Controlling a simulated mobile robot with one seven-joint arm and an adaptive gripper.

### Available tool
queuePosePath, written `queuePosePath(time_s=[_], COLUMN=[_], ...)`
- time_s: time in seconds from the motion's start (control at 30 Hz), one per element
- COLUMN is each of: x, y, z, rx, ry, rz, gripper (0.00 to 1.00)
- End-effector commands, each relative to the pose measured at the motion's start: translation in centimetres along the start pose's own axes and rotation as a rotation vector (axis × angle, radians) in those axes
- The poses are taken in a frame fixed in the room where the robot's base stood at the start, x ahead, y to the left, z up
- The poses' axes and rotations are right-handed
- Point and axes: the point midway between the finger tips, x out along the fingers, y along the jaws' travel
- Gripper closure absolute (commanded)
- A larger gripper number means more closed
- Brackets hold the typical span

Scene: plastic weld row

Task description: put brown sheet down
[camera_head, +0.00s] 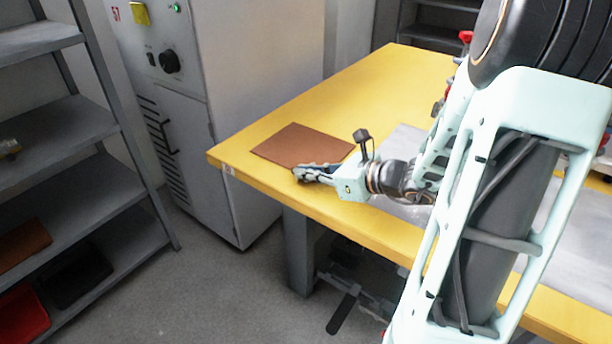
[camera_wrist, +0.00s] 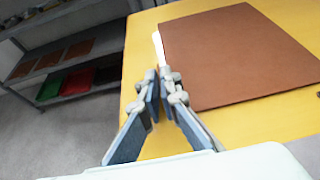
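The brown sheet (camera_head: 302,146) lies flat on the near left part of the yellow table (camera_head: 395,75). It also shows in the wrist view (camera_wrist: 240,55), right of and beyond my fingers, with a thin white strip along its left edge. My gripper (camera_head: 298,173) is low over the table at the sheet's front edge; in the head view it overlaps that edge. In the wrist view my fingertips (camera_wrist: 160,74) are close together with a narrow gap and nothing seen between them. The sheet's edge appears beside the fingers, not between them. Whether a finger touches the sheet cannot be told.
A grey shelf rack (camera_head: 65,130) stands left, with brown, black and red sheets or trays low down. A pale cabinet (camera_head: 235,90) stands behind the table's left end. A grey surface (camera_head: 405,145) lies right of the sheet, partly behind my arm. The table behind the sheet is clear.

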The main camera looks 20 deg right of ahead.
Motion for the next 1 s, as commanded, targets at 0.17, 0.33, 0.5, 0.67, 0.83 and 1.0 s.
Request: queuePosePath(time_s=[0.17, 0.33, 0.5, 0.67, 0.83, 1.0], x=[0.0, 0.2, 0.1, 0.1, 0.0, -2.2], y=[0.0, 0.0, 0.0, 0.0, 0.0, -0.1], z=[0.1, -0.3, -0.2, -0.2, 0.1, 0.3], rx=[-0.002, -0.002, -0.001, -0.001, -0.001, 0.000], ry=[-0.001, -0.001, -0.001, -0.001, -0.001, 0.001], rz=[0.000, 0.000, 0.000, 0.000, 0.000, -0.004], gripper=[1.00, 1.00, 0.78, 0.78, 0.78, 0.78])
